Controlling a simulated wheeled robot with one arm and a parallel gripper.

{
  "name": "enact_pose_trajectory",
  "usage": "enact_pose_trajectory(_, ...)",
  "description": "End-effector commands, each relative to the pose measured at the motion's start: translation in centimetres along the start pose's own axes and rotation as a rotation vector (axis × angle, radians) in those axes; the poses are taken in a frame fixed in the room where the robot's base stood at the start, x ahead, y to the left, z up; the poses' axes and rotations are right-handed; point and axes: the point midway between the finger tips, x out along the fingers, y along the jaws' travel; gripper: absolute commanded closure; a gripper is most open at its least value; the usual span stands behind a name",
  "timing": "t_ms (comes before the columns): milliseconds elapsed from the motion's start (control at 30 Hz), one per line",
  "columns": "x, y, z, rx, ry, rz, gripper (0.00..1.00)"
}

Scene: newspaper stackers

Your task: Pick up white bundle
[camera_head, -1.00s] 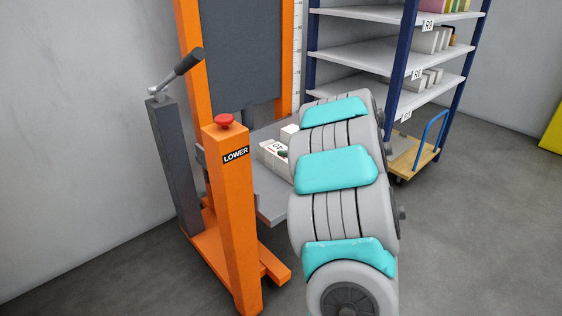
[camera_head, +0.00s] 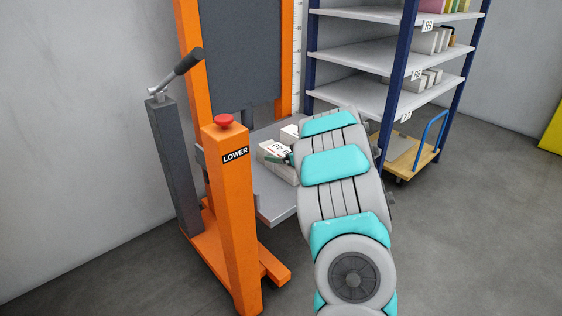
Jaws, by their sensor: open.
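A white bundle (camera_head: 280,171) with a printed label lies on the grey platform (camera_head: 275,208) of the orange lift. The dark tip of my gripper (camera_head: 284,158) shows at the bundle's upper right side, by the label. The rest of my gripper is hidden behind my grey and teal arm. It is open, and I cannot tell whether it touches the bundle.
An orange post marked LOWER with a red button (camera_head: 223,120) and a grey lever post (camera_head: 173,165) stand left of the platform. Shelves (camera_head: 345,95) with boxes stand behind. A wooden trolley (camera_head: 425,158) is at the right.

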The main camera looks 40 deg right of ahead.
Motion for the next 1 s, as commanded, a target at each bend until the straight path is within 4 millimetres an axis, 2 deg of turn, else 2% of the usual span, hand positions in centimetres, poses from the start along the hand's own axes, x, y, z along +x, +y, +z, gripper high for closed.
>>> enact_pose_trajectory(167, -0.03, 0.04, -0.05, 0.0, 0.0, 0.001, 0.01)
enact_pose_trajectory(1000, -0.07, 0.06, -0.1, -0.001, 0.001, 0.002, 0.96)
